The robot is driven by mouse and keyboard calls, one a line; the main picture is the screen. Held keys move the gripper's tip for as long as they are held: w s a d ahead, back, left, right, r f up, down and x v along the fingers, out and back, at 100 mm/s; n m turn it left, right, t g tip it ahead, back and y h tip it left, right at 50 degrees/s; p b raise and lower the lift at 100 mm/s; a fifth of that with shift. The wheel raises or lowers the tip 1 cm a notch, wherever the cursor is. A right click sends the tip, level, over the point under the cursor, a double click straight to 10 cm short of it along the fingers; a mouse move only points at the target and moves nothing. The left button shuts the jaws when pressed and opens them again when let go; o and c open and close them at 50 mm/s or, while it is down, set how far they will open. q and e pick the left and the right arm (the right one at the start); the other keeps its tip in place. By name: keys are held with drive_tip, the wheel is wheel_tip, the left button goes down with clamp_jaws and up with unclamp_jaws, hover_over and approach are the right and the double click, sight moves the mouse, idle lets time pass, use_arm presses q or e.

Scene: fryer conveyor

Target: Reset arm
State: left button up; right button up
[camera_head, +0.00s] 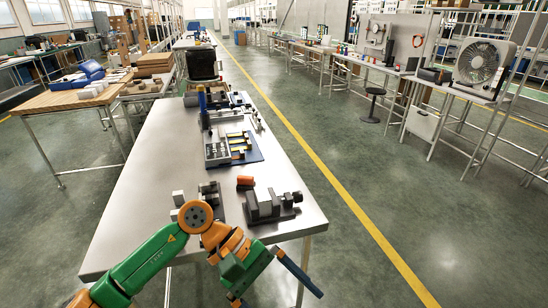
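My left arm, green and orange, comes in from the lower left and bends at an orange joint over the near end of the metal table (180,150). My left gripper (279,300) is at the bottom, just beyond the table's near edge and pointing down to the right. Its two dark blue fingers are spread apart, with nothing seen between them. One finger is partly cut off by the bottom of the picture. My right gripper is not in view.
A blue tray of parts (250,157) lies farther back. The table's left side is bare. Green floor (375,180) is open to the right.

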use_arm(q)
drive_tip(key=w+d+f+n+t+h, duration=0.15)
drive_tip(key=w+n+t+h, duration=0.9)
drive_tip(key=n, duration=1.25)
drive_tip(key=w+a+f+n+t+y, duration=0.2)
drive_tip(key=a+f+n+t+y, duration=0.25)
drive_tip(key=f+n, duration=0.55)
drive_tip(key=w+a+f+n+t+y, duration=0.25)
drive_tip(key=a+f+n+y, duration=0.45)
drive_tip(key=n, duration=0.4)
drive_tip(key=s+a+f+n+g+y, duration=0.2)
drive_tip(key=s+a+f+n+y, duration=0.25)
drive_tip(key=f, duration=0.45)
drive_tip(key=s+a+f+n+g+y, duration=0.1)
drive_tip(key=s+a+f+n+g, duration=0.15)
drive_tip(key=s+f+n, duration=0.45)
drive_tip(key=s+a+f+n+g+y, duration=0.1)
drive_tip(key=s+f+n+g, duration=0.1)
drive_tip(key=s, duration=0.7)
drive_tip(key=s+a+f+n+g, duration=0.2)
drive_tip(key=s+f, duration=0.3)
drive_tip(key=s, duration=0.4)
drive_tip(key=s+a+f+n+g+y, duration=0.1)
drive_tip(key=s+f+n+g, duration=0.2)
drive_tip(key=s, duration=0.6)
drive_tip(key=shift+a+f+n+y, duration=0.3)
drive_tip(key=shift+f+n+y, duration=0.05)
drive_tip(key=shift+f, duration=0.1)
